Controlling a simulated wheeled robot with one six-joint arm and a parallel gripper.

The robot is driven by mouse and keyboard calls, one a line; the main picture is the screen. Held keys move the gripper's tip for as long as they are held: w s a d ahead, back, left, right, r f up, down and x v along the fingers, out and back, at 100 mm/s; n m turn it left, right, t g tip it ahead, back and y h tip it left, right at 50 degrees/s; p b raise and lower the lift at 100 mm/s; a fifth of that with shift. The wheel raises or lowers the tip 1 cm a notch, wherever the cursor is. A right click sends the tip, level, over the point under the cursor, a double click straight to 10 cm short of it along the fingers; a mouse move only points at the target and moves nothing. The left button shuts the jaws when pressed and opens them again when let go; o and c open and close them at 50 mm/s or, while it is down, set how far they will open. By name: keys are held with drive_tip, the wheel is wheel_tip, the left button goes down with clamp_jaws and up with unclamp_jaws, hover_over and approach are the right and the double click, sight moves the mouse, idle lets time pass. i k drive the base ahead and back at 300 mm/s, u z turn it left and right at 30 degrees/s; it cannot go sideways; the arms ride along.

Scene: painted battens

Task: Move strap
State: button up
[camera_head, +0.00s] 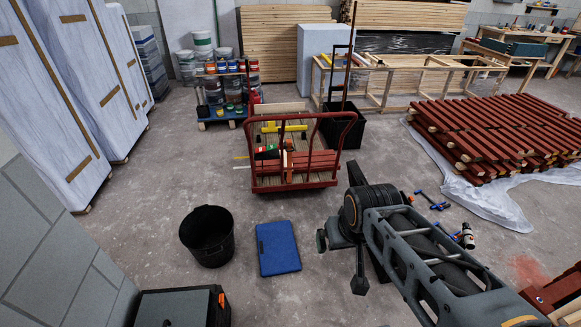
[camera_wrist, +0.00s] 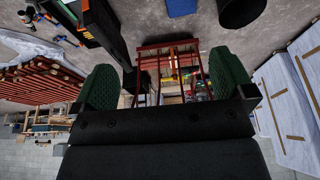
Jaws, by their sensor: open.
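I cannot make out a strap for certain. A red-railed cart (camera_head: 295,182) with a slatted deck stands in the middle of the floor. Small items lie on it: a yellow piece (camera_head: 284,128), a green-and-dark item (camera_head: 266,152) and an orange-brown item (camera_head: 288,146), too small to name surely. My gripper (camera_head: 340,262) is open and empty, in front of the cart and to its right, apart from it. In the wrist view my gripper (camera_wrist: 166,82) shows two green-padded fingers spread wide, with the cart (camera_wrist: 168,47) beyond them.
A black bucket (camera_head: 207,234) and a blue flat case (camera_head: 278,248) lie on the floor left of my gripper. Red battens (camera_head: 490,135) are stacked on a white sheet (camera_head: 480,200) at right. Clamps (camera_head: 434,200) lie near it. Bare floor separates the bucket from the cart.

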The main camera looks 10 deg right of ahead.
sight(289, 164)
drive_tip(key=u, duration=3.45)
drive_tip(key=k, duration=1.5)
drive_tip(key=z, duration=2.25)
drive_tip(key=i, duration=1.65)
drive_tip(key=u, duration=0.05)
